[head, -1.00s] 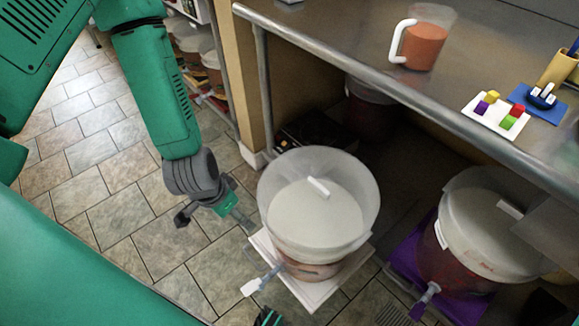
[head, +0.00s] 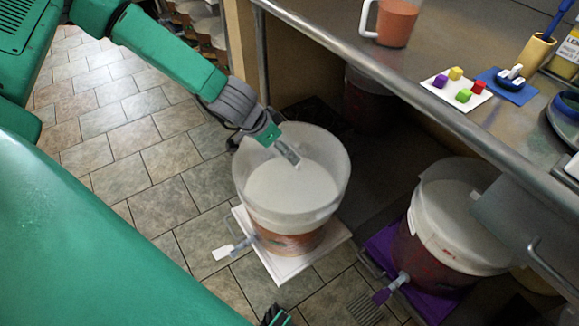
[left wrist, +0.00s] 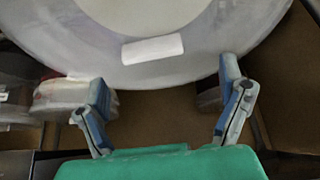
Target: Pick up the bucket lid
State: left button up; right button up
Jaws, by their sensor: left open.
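A pale round lid (head: 290,192) lies inside the translucent rim of the middle bucket (head: 285,238). In the left wrist view the lid (left wrist: 145,14) fills the top, with its white bar handle (left wrist: 152,49) near its lower edge. My left gripper (head: 295,160) hangs over the far part of the lid, covering most of the handle in the head view. In the left wrist view my left gripper (left wrist: 165,82) is open.
A second lidded bucket (head: 450,230) stands right on a purple mat (head: 383,243). A metal counter (head: 410,85) carries a jug (head: 393,22) and small coloured blocks. Tiled floor lies open left.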

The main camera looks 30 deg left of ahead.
pick_arm(q)
jog(key=shift+w+d+f, duration=0.1)
jog(key=shift+d+f, duration=0.05)
jog(key=shift+d, duration=0.1)
jog(key=shift+w+d+f, duration=0.1)
jog(key=shift+d+f, duration=0.2)
jog(key=b+x, duration=0.2)
jog(key=x, duration=0.1)
jog(key=shift+d+f+b, duration=0.25)
jog(key=shift+f+b, duration=0.15)
jog(key=shift+a+f, duration=0.1)
jog(key=shift+f, duration=0.2)
jog(key=shift+w+a, duration=0.15)
jog(key=shift+a, duration=0.2)
jog(key=shift+d, duration=0.1)
jog(key=c, duration=0.6)
jog(key=shift+d, duration=0.15)
jog(key=c, duration=0.6)
jog(key=shift+d+r, duration=0.1)
jog(key=shift+d, duration=0.05)
jog(key=c, duration=0.3)
pick_arm(e)
jog(key=f, duration=0.1)
jog(key=d+f, duration=0.1)
jog(key=f, duration=0.1)
jog(key=shift+f, duration=0.2)
